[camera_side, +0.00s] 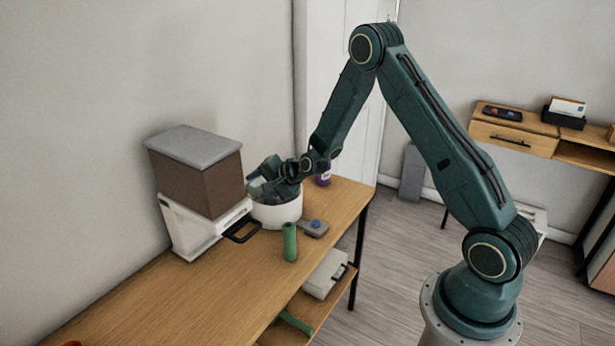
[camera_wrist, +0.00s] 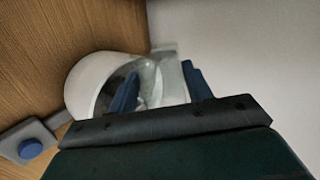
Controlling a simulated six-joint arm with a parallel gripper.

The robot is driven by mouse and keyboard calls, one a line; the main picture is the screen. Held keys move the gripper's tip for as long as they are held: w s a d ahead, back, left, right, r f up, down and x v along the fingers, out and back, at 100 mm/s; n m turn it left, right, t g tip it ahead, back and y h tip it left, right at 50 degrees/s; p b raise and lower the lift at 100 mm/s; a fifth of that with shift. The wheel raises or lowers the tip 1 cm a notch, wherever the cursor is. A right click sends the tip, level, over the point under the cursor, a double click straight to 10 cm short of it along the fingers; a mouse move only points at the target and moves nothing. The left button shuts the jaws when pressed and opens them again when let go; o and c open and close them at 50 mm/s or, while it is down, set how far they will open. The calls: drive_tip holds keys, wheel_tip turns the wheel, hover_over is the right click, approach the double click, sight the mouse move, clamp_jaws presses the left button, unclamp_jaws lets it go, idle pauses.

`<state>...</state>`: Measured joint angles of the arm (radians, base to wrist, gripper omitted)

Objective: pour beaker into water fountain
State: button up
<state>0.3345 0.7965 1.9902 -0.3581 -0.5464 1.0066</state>
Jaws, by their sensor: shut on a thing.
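The white round water fountain (camera_side: 277,212) stands on the wooden table near its back end; it also shows in the wrist view (camera_wrist: 88,78). My gripper (camera_side: 262,181) is over the fountain's open top. In the wrist view its blue fingers (camera_wrist: 160,88) are shut on a clear beaker (camera_wrist: 172,78), which looks tilted and lies over the fountain's opening. The beaker is mostly hidden by my gripper in the side view. I cannot tell whether any liquid is in it or flowing out.
A feeder with a brown body and grey lid (camera_side: 200,172) stands left of the fountain. A green cylinder (camera_side: 290,242) and a grey device with a blue button (camera_side: 314,228) are in front. A purple container (camera_side: 323,174) stands behind.

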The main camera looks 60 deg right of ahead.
drive_tip(key=shift+d+f, duration=0.1)
drive_tip(key=shift+d, duration=0.15)
drive_tip(key=shift+d+r+m+y, duration=0.25)
drive_tip(key=shift+m+y, duration=0.15)
drive_tip(key=shift+y, duration=0.1)
drive_tip(key=shift+d+m+y, duration=0.1)
drive_tip(key=shift+m+y, duration=0.2)
drive_tip(key=shift+y, duration=0.1)
drive_tip(key=shift+a, duration=0.3)
drive_tip(key=shift+a+f+n+h, duration=0.15)
drive_tip(key=shift+f+n+h, duration=0.05)
drive_tip(key=shift+n+h, duration=0.35)
drive_tip(key=shift+a+r+n+h, duration=0.2)
drive_tip(key=shift+a+n+h, duration=0.15)
drive_tip(key=shift+a+h, duration=0.3)
drive_tip(key=shift+a+r, duration=0.1)
drive_tip(key=shift+a, duration=0.1)
